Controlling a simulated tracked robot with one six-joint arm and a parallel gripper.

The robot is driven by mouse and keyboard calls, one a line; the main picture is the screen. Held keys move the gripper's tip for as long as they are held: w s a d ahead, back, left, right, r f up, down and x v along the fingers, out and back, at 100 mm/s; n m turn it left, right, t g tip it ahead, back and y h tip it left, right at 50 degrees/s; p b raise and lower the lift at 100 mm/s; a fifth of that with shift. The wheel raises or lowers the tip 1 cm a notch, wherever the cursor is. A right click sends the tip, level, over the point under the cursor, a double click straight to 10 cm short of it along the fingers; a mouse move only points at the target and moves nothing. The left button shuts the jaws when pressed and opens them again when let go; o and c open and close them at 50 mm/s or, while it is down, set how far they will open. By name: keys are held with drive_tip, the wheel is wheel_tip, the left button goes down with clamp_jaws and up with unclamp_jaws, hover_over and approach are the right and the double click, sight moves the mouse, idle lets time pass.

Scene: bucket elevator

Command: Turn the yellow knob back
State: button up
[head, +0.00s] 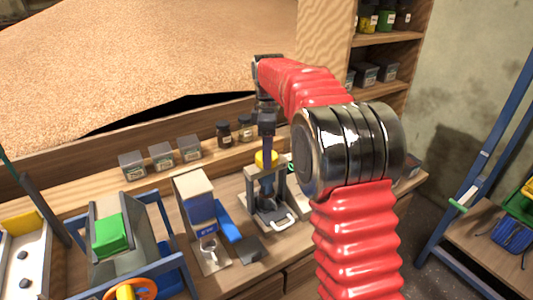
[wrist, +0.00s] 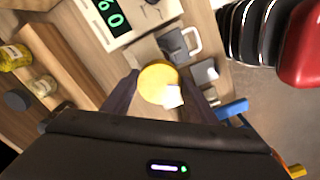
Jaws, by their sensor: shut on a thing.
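The yellow knob (head: 266,159) sits on top of a grey press-like device (head: 270,207) on the wooden bench in the head view. In the wrist view the round yellow knob (wrist: 158,82) is seen from above, with a small white patch on its lower right. My gripper (head: 266,150) reaches down from above onto the knob. In the wrist view its two dark fingers (wrist: 160,92) stand on either side of the knob, shut on it. Part of the knob is hidden by the gripper in the head view.
A blue and white dispenser (head: 200,212) stands left of the device. Small labelled boxes (head: 162,156) and dark jars (head: 224,134) line the ledge behind. A display with green digits (wrist: 108,14) is near the knob. A green block (head: 108,235) is at the left.

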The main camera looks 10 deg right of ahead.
drive_tip(key=n, duration=0.5)
drive_tip(key=shift+a+f, duration=0.1)
drive_tip(key=shift+f, duration=0.05)
idle(0.5)
drive_tip(key=o, duration=1.1)
drive_tip(key=shift+c, duration=0.2)
drive_tip(key=shift+r, duration=0.25)
drive_tip(key=shift+w+r, duration=0.1)
drive_tip(key=shift+r, duration=0.5)
wheel_tip(320, 180, up, 12)
drive_tip(key=shift+r, duration=0.1)
